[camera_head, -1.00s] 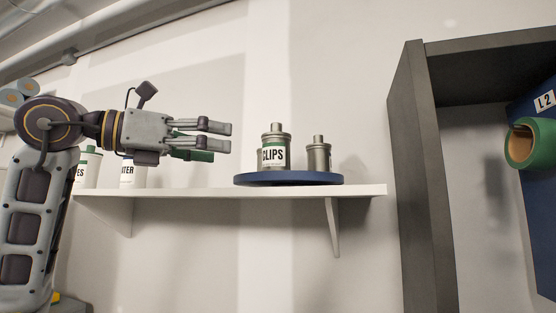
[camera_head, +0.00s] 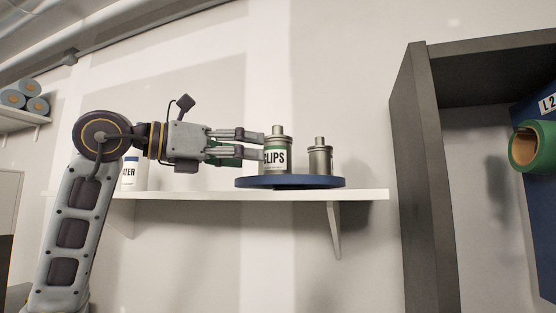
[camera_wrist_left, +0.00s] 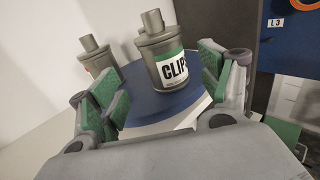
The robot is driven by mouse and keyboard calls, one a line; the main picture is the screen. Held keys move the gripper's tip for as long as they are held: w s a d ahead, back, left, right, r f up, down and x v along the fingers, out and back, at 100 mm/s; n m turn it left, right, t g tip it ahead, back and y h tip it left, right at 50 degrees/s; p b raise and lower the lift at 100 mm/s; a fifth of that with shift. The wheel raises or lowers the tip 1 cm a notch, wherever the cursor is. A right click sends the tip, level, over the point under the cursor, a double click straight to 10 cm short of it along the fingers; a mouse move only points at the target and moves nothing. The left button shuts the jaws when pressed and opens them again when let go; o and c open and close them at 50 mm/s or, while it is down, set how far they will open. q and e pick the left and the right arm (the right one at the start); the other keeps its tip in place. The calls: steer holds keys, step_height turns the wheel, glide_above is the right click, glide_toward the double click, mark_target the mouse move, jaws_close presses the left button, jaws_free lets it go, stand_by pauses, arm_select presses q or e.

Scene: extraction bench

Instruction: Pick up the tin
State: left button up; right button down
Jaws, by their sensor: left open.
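A grey metal tin labelled CLIPS (camera_head: 278,156) stands upright on a round blue turntable (camera_head: 290,184). A second grey tin (camera_head: 320,158) stands to its right. My left gripper (camera_head: 261,145) is level and open, its fingertips at the left edge of the CLIPS tin. In the left wrist view the CLIPS tin (camera_wrist_left: 164,58) is ahead, between the lines of the two green-padded fingers and apparently just beyond their tips. The second tin (camera_wrist_left: 98,58) is left of it there, with part of another tin behind. My right gripper is out of view.
The turntable sits near the right end of a white wall shelf (camera_head: 220,196). A white container labelled "...TER" (camera_head: 130,176) is on the shelf behind my arm. A dark cabinet (camera_head: 425,150) with a green roll (camera_head: 525,150) stands right. The air above the turntable is clear.

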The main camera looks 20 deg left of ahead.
mark_target(278, 159)
arm_select(q)
steer(key=shift+x, duration=0.95)
steer(key=shift+w+d, duration=0.3)
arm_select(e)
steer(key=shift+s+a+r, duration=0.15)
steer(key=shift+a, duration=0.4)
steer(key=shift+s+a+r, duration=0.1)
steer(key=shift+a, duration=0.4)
